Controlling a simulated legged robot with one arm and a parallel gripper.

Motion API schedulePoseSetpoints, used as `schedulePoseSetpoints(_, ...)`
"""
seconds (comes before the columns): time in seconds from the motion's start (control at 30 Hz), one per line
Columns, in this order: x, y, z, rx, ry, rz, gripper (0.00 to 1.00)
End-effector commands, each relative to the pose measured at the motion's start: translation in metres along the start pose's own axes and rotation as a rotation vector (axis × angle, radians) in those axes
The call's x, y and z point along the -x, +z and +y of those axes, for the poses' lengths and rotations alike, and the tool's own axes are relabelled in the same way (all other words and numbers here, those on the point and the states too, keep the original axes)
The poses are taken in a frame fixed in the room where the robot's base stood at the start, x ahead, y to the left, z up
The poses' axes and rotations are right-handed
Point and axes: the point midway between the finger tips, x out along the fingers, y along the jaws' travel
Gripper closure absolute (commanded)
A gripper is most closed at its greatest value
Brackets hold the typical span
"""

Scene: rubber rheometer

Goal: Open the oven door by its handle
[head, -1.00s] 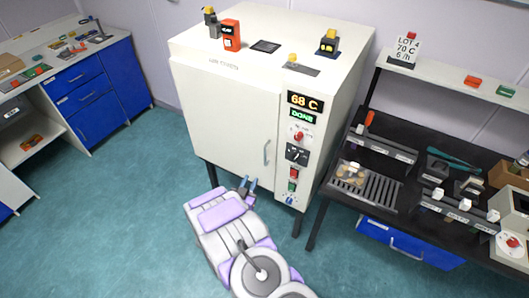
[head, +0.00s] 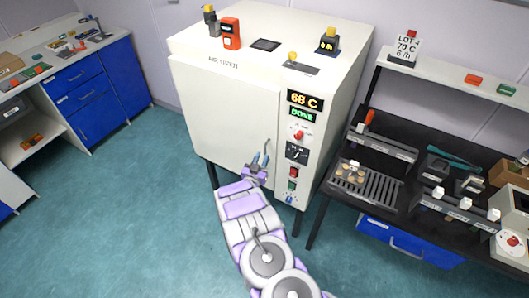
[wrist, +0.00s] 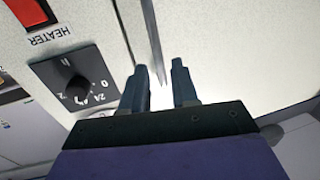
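The white oven (head: 260,80) stands in the middle of the head view, with its door (head: 225,115) closed. The door's vertical metal handle (head: 267,147) is at the door's right side, and the handle also shows in the wrist view (wrist: 154,40). My gripper (head: 260,161) is at the lower part of the handle. In the wrist view my gripper (wrist: 160,82) has its two fingers apart, with the handle's end lying in line with the gap between them. I cannot tell whether a finger touches the handle.
The oven's control panel (head: 298,150) with "68 C" and "DONE" displays is right of the door; a heater dial (wrist: 75,85) is close to my fingers. A black bench (head: 385,165) with racks stands at the right. Open green floor (head: 130,200) lies to the left.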

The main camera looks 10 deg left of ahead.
Motion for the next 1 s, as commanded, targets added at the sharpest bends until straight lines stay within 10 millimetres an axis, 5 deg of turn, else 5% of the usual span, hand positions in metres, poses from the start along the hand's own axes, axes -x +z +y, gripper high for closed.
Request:
schedulePoseSetpoints(0.3,-0.038,0.000,0.000,-0.001,0.000,0.004,0.71)
schedulePoseSetpoints(0.77,-0.046,-0.001,0.000,0.001,-0.001,0.003,0.71)
schedulePoseSetpoints(1.0,-0.046,-0.001,0.000,0.001,-0.001,0.002,0.92)
